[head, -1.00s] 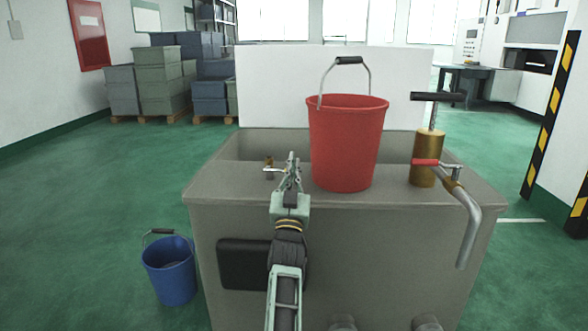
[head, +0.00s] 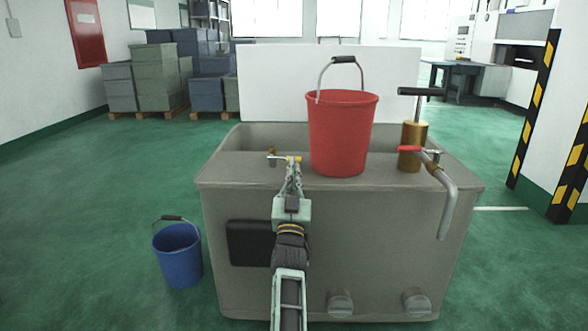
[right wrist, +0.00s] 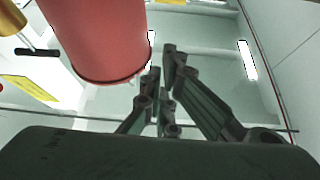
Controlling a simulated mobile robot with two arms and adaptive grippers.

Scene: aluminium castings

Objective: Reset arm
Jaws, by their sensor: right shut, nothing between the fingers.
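My right gripper (head: 293,166) is shut and empty in the head view, in front of the grey basin's near rim and left of the red bucket. In the right wrist view its fingers (right wrist: 160,88) are together with nothing between them. The red bucket (head: 342,135) stands upright on the basin's ledge with its handle raised. It also fills the upper left of the right wrist view (right wrist: 105,35), apart from the fingers. My left gripper is out of view.
The grey basin (head: 340,240) stands ahead. A brass pump (head: 413,145) with a red lever and spout stands at its right. A small tap (head: 272,155) is close behind my gripper. A blue bucket (head: 178,257) sits on the floor at left. Open green floor lies on both sides.

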